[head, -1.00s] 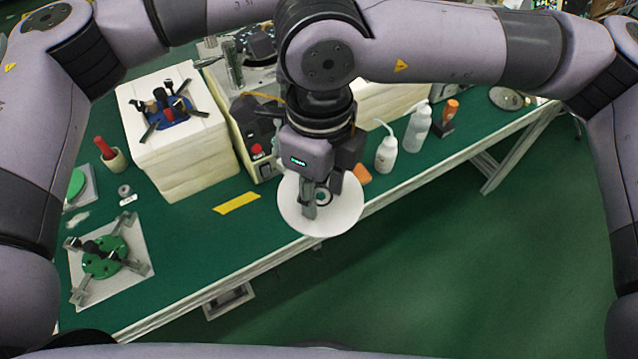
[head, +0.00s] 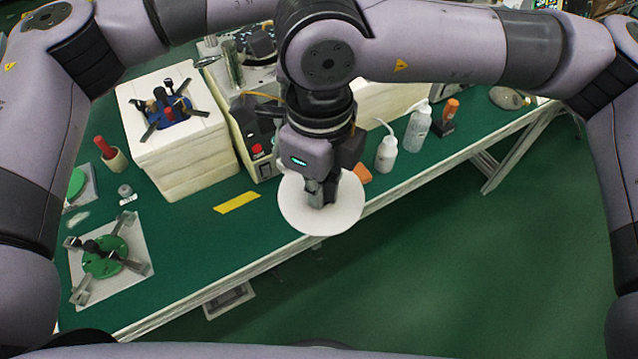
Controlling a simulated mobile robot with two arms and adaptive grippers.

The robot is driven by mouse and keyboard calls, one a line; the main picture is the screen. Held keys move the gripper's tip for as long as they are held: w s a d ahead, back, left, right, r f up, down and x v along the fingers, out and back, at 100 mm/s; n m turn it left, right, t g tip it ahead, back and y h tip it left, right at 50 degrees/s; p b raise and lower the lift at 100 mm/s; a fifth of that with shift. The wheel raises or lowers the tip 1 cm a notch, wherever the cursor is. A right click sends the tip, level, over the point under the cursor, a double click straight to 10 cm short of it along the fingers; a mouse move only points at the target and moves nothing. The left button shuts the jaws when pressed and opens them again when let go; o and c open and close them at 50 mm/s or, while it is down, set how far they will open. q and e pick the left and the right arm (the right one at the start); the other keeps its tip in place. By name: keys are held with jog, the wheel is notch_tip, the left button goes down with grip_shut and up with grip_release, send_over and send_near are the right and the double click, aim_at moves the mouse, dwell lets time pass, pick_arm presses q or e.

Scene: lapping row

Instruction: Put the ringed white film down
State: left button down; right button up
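The ringed white film (head: 345,212) is a round white disc at the front edge of the green table, in the middle of the head view. Part of it shows past the table's edge; I cannot tell whether it touches the tabletop. My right gripper (head: 322,196) points down at the disc's middle. Its fingers are close together and appear shut on the film's centre, where they hide the ring. My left gripper is not visible; only parts of my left arm show at the left and top.
A yellow strip (head: 237,202) lies left of the film on the green table (head: 200,240). White bottles (head: 386,153) and an orange block (head: 362,173) stand to the right. A white block stack (head: 190,165) and a plate with a green fixture (head: 140,262) are at the left.

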jog(key=o, duration=2.1)
jog(key=shift+c, duration=0.2)
jog(key=shift+r, duration=0.15)
